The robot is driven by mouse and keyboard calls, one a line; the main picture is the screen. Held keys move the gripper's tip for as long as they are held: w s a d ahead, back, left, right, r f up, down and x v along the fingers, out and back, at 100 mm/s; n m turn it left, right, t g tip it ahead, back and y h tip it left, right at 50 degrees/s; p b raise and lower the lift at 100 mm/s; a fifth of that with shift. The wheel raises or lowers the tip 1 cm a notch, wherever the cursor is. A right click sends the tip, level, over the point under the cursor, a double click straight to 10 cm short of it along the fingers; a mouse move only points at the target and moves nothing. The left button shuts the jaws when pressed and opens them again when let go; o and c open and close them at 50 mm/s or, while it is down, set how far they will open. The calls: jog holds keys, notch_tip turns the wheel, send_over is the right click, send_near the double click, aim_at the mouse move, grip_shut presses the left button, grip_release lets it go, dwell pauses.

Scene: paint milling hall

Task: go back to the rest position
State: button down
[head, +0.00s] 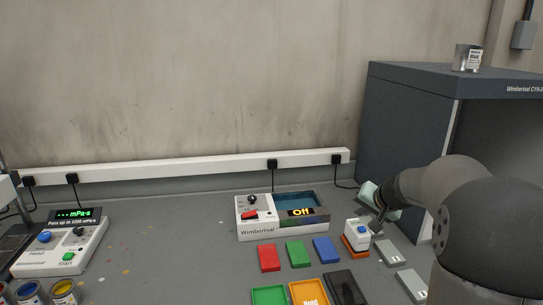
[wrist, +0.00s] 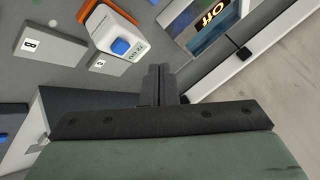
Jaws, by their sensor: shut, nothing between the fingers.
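My gripper (head: 380,222) shows at the right of the head view, beside the dark cabinet, with its fingers pointing down. In the wrist view my gripper (wrist: 158,84) has its two dark fingers together and nothing between them. A small white device with a blue button (head: 357,232) stands on an orange base just left of the fingers. The same device (wrist: 127,50) lies just left of and above the fingertips in the wrist view, and I see no contact with it.
The dark cabinet (head: 408,130) stands at the back right with a can (head: 467,57) on top. A Wimbertsal bath reading "Off" (head: 258,232) is mid-table. A meter (head: 62,247) and paint pots (head: 63,292) are at left.

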jog(key=s+a+f+n+g, duration=0.1)
jog(key=s+a+n+g, duration=0.1)
jog(key=s+a, duration=0.7)
jog(key=s+a+f+n+g, duration=0.1)
jog(key=s+a+f+g, duration=0.1)
jog(key=s, duration=0.6)
jog(key=s+a+f+n+g+h, duration=0.1)
jog(key=s+a+f+n+g, duration=0.1)
jog(key=s, duration=0.7)
jog(key=s+a+f+n+g, duration=0.1)
jog(key=s+a+f+g, duration=0.1)
jog(key=s, duration=0.6)
jog(key=shift+s+a+f+n+h, duration=0.25)
jog(key=shift+a+f+n+h, duration=0.15)
jog(key=shift+a+f, duration=0.45)
